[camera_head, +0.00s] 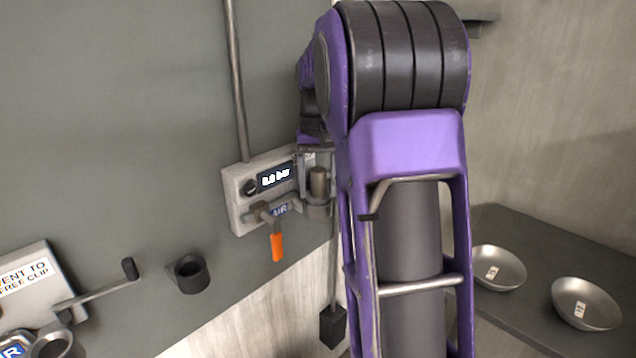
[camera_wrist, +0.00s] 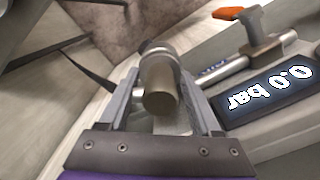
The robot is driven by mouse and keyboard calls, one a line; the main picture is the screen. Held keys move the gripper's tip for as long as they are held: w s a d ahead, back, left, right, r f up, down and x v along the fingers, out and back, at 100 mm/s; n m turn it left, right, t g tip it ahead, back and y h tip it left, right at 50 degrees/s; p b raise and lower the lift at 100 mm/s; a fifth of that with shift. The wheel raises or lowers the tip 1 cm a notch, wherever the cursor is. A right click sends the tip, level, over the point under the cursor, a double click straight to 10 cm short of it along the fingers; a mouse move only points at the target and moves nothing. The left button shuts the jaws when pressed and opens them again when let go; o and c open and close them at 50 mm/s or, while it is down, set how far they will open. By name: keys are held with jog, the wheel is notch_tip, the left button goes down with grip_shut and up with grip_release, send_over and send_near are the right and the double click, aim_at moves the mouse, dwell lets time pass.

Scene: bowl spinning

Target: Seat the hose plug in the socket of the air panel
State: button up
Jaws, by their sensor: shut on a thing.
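The air panel (camera_head: 240,206) is a pale block on the dark wall, with a lit display (camera_head: 275,178) that reads 0.0 bar in the wrist view (camera_wrist: 268,92). An orange-handled valve (camera_head: 277,246) sits at its lower edge, handle hanging down. My gripper (camera_wrist: 160,82) is shut on the hose plug (camera_wrist: 160,98), a dull metal cylinder between its two fingers. In the head view the plug (camera_head: 318,183) stands upright at the panel's right end, above a wider round part. I cannot tell whether that part is the socket or whether the plug is seated.
My arm covers the middle of the head view. A black ring holder (camera_head: 190,274) and a vent panel (camera_head: 28,284) with a crank are at the lower left. Two metal bowls (camera_head: 497,268) (camera_head: 586,304) rest on a grey table at right. A dark block (camera_head: 332,326) hangs below the panel.

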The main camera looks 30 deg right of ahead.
jog(key=o, duration=1.6)
notch_tip(320, 180, up, 17)
jog(key=p, duration=0.4)
jog(key=shift+d+r, duration=0.1)
jog(key=shift+r, duration=0.1)
